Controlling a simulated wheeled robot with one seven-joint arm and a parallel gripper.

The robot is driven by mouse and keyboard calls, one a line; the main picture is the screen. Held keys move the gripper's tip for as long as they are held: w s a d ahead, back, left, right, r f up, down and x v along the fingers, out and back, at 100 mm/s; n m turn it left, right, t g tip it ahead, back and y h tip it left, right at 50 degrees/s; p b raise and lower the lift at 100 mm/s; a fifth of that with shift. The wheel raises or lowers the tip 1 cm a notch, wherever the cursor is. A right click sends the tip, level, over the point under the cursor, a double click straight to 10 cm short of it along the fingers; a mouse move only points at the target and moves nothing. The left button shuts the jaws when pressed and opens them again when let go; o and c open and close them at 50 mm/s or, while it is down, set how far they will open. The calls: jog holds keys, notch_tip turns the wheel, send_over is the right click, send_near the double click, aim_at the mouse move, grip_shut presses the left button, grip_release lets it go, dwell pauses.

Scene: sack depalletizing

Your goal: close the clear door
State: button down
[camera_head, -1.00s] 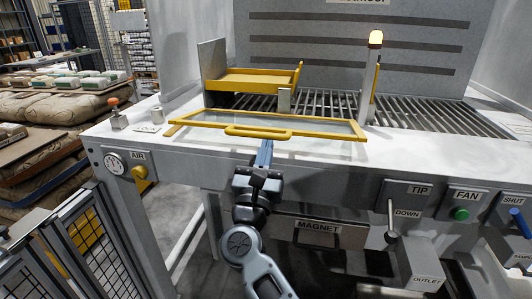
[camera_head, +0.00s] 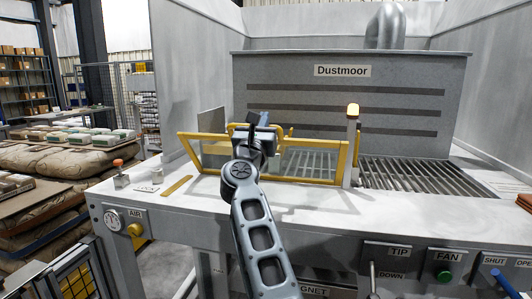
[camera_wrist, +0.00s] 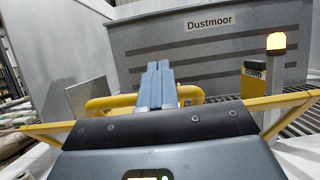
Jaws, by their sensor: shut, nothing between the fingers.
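The clear door (camera_head: 313,163) has a yellow frame and see-through panel. In the head view it stands raised and tilted in front of the slatted grate. Its yellow handle runs along the top edge and shows in the wrist view (camera_wrist: 100,104). My gripper (camera_head: 262,118) is shut and empty at the handle, its fingers together in the wrist view (camera_wrist: 155,82). The fingers overlap the handle in view; I cannot tell whether they touch it. My arm hides the middle of the door.
An amber lamp post (camera_head: 352,140) stands at the door's right end. The grate (camera_head: 415,175) continues to its right. A grey Dustmoor hood (camera_head: 345,105) stands behind. A yellow strip (camera_head: 176,186) lies on the white table at left. Panel controls line the front.

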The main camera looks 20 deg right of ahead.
jog(key=x, duration=0.4)
jog(key=shift+r+p, duration=0.3)
jog(key=shift+r, duration=0.1)
jog(key=shift+w+d, duration=0.15)
jog(key=shift+w, duration=0.05)
jog(key=shift+f, duration=0.1)
dwell(0.6)
